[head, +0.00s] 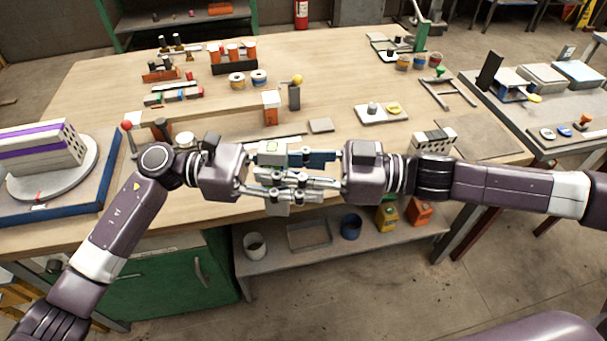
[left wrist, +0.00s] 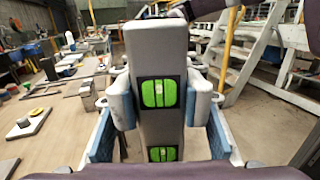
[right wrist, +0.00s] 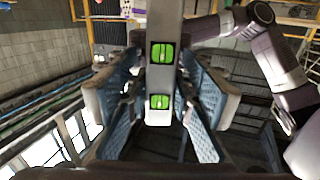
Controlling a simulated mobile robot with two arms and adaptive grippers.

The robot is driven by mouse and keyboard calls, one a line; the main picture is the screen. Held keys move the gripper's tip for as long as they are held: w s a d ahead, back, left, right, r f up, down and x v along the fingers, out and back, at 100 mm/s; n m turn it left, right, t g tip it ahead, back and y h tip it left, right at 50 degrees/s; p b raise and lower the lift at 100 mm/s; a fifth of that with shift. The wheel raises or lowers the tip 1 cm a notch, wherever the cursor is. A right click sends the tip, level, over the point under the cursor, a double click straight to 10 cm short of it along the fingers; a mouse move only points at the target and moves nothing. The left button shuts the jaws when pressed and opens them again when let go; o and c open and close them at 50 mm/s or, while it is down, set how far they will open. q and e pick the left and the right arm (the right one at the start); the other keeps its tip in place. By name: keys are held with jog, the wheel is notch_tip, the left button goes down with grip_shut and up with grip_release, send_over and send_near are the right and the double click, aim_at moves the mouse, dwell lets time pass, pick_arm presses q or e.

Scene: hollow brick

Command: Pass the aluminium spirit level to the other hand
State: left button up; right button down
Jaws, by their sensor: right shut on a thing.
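The aluminium spirit level (head: 278,206) is a grey bar with green vials, held between my two facing grippers in front of the workbench. My right gripper (head: 268,184) reaches in from the right of the head view and is shut on the level. In the right wrist view the level (right wrist: 160,80) stands between blue-padded fingers. My left gripper (head: 312,184) reaches in from the left, its fingers overlapping the right ones. In the left wrist view its fingertips (left wrist: 161,103) lie on both sides of the level (left wrist: 157,125), very close to it; whether they press on it is unclear.
The wooden workbench (head: 330,70) lies behind and below the grippers, with jars, blocks and small trays on it. A blue-edged board with a round plate (head: 85,185) is at left. A lower shelf (head: 380,240) holds a blue cup and boxes.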

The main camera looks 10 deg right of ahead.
pick_arm(q)
grip_shut()
pick_arm(e)
jog(key=c, duration=1.6)
grip_release()
